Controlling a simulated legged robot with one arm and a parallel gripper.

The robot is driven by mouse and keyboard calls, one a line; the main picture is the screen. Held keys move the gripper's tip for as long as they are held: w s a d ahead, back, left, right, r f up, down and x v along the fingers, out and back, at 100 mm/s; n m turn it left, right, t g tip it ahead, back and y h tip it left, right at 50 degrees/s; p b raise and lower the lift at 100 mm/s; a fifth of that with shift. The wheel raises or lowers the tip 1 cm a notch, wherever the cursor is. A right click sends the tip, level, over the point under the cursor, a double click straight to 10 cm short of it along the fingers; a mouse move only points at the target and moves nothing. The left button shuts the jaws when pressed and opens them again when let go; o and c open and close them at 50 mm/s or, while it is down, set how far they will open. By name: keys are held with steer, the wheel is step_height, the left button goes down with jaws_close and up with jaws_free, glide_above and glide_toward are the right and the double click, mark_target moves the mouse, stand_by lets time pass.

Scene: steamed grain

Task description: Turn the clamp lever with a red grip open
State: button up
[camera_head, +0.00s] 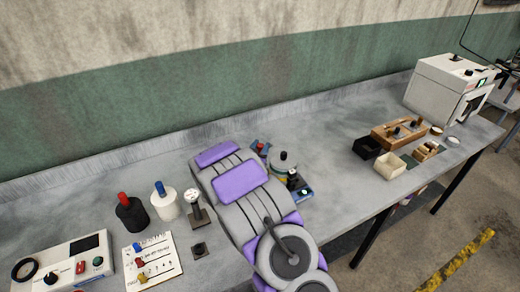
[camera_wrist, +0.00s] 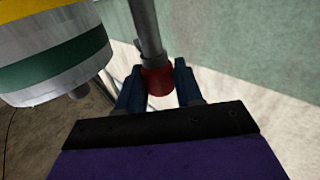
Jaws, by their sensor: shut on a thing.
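In the wrist view, the lever's red grip (camera_wrist: 158,80) sits between the two dark blue fingers of my gripper (camera_wrist: 157,88), which is shut on it. The lever's grey rod (camera_wrist: 147,28) runs up from the grip to the top edge. A round vessel (camera_wrist: 55,55) with yellow, green and pale metal bands is close by on the left. In the head view, the vessel (camera_head: 284,165) with a black knob stands just right of my arm, on a blue base (camera_head: 301,191). A small red and blue spot beside it is too small to tell apart. My arm hides much of this spot.
Left of my arm are a black bottle (camera_head: 131,214), a white bottle (camera_head: 165,203), a stamp-like tool (camera_head: 196,210), a card with coloured pegs (camera_head: 152,262) and a control box (camera_head: 63,266). On the right are a wooden rack (camera_head: 400,133), small boxes and a white machine (camera_head: 445,90).

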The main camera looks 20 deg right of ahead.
steer(key=shift+n+t+y+b, duration=0.45)
steer(key=shift+n+t+y, duration=0.25)
steer(key=shift+y, duration=0.1)
steer(key=n+t+y, duration=0.2)
steer(key=y, duration=0.1)
steer(key=shift+d+r, duration=0.15)
steer(key=n+y, duration=0.1)
steer(key=y, duration=0.1)
steer(key=n+t+y+p, duration=0.1)
steer(key=n+y, duration=0.1)
steer(key=shift+w+r+t, duration=0.1)
steer(key=shift+r+t, duration=0.05)
steer(key=shift+t, duration=0.15)
steer(key=shift+n+y+p, duration=0.65)
steer(key=shift+n+y, duration=0.05)
steer(key=shift+y, duration=0.4)
steer(key=shift+f+y, duration=0.25)
steer(key=shift+y, duration=0.05)
steer(key=o, duration=0.9)
steer(key=shift+w, duration=0.1)
steer(key=shift+o, duration=0.2)
